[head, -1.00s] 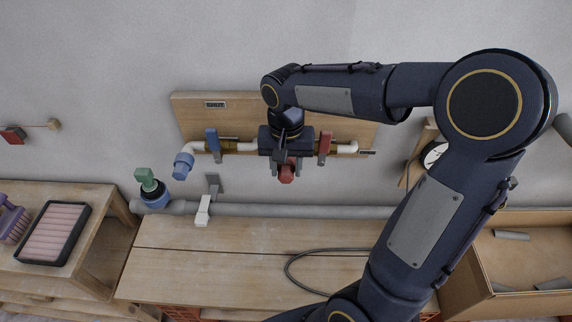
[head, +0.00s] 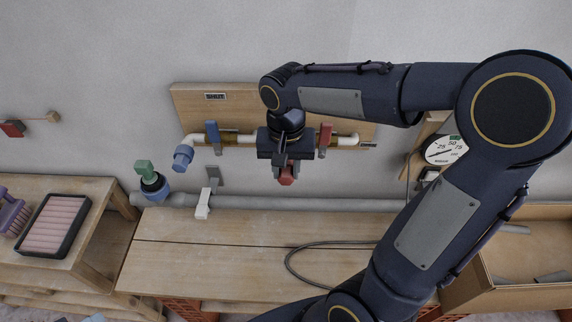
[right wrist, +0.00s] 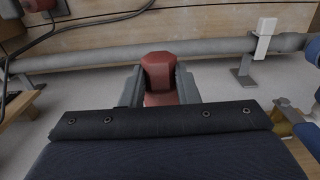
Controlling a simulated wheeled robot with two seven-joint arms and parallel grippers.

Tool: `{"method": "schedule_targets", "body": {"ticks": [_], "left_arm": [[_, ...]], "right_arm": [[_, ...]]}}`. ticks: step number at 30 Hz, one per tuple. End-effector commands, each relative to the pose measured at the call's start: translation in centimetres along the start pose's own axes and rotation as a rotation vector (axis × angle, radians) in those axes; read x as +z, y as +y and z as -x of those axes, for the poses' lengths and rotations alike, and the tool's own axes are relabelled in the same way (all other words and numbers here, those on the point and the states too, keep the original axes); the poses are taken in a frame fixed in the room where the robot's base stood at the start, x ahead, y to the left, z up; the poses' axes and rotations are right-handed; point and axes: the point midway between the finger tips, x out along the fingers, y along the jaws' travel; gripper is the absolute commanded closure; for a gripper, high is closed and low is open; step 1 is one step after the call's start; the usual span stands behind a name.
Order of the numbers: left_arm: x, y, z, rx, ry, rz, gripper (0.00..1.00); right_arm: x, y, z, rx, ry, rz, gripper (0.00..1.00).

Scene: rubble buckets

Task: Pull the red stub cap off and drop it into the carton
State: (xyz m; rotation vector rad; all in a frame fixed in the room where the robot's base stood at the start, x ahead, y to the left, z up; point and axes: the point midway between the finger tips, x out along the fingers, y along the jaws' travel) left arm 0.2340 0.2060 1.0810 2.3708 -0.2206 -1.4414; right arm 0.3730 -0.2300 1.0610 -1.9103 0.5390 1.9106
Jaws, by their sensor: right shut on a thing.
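The red stub cap (head: 287,175) shows just below my right gripper (head: 285,165) in the head view, in front of the wooden pipe board. In the right wrist view the red cap (right wrist: 159,72) sits between the two fingers of my right gripper (right wrist: 160,85), which are shut on it. Whether the cap is still seated on its stub is hidden by the gripper body. The carton (head: 470,290) stands at the right edge of the head view, partly behind my right arm, with grey pieces inside. My left gripper is not in view.
The pipe board (head: 190,105) carries a white pipe with a blue lever (head: 213,138) and a red lever (head: 324,138). A grey pipe (head: 300,203) runs along the wall behind the bench (head: 220,250). A loose cable (head: 300,265) lies on the bench. A gauge (head: 446,150) hangs right.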

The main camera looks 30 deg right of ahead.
Motion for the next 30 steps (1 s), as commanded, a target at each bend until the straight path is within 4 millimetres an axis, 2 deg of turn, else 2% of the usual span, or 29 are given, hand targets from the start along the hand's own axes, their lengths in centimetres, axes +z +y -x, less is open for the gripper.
{"method": "schedule_targets", "body": {"ticks": [10, 21, 30], "left_arm": [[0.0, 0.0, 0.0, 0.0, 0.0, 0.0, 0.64], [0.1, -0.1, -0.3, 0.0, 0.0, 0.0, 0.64], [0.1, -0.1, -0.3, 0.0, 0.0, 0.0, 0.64]], "right_arm": [[0.1, 0.0, 0.0, 0.0, 0.0, 0.0, 1.0], [2.4, 0.0, 0.0, -0.001, 0.001, 0.002, 1.0], [2.6, 0.0, 0.0, 0.0, 0.0, 0.0, 1.0]]}}
